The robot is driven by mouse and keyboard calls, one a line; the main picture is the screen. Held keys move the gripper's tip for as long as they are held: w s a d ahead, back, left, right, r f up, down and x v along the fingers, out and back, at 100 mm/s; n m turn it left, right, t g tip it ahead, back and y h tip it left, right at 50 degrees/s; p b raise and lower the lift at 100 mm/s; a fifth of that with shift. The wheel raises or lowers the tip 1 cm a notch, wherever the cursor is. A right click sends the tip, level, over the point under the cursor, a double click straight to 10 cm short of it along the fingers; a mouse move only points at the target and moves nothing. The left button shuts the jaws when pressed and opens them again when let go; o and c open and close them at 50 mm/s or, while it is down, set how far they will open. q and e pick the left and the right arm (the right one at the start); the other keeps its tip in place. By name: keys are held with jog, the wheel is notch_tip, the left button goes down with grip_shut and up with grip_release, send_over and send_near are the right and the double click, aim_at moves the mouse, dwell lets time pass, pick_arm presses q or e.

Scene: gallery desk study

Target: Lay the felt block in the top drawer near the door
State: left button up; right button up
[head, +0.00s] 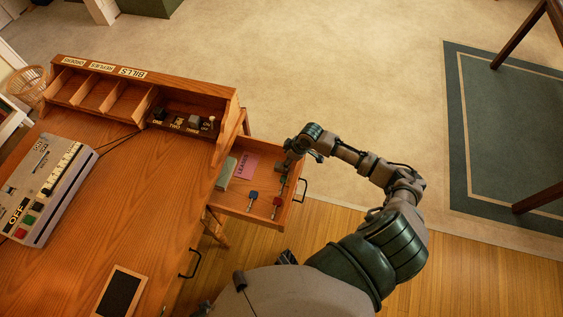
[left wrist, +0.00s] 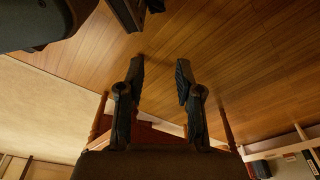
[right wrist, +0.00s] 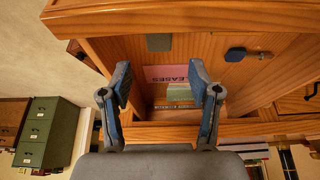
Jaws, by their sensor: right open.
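The open drawer (head: 240,210) sticks out from the right side of the desk. A small grey-green block (right wrist: 160,42), which looks like the felt block, lies flat on its floor near the front board in the right wrist view. My left gripper (left wrist: 159,70) is open and empty above the wooden floor in the left wrist view.
The drawer also holds a pink LEASES card (head: 244,166), a pale green item (head: 227,172), a blue-tagged key (head: 252,196) and a red-tagged key (head: 277,202). On the desk (head: 140,205) stand a pigeonhole rack (head: 190,83) and a button console (head: 48,185).

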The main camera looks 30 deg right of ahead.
pick_arm(q)
jog(key=shift+s+a+f, duration=0.15)
jog(key=shift+s+f, duration=0.45)
jog(key=shift+f, duration=0.15)
pick_arm(e)
jog(key=v, duration=0.3)
jog(key=shift+s+a+r, duration=0.1)
jog(key=shift+r, duration=0.3)
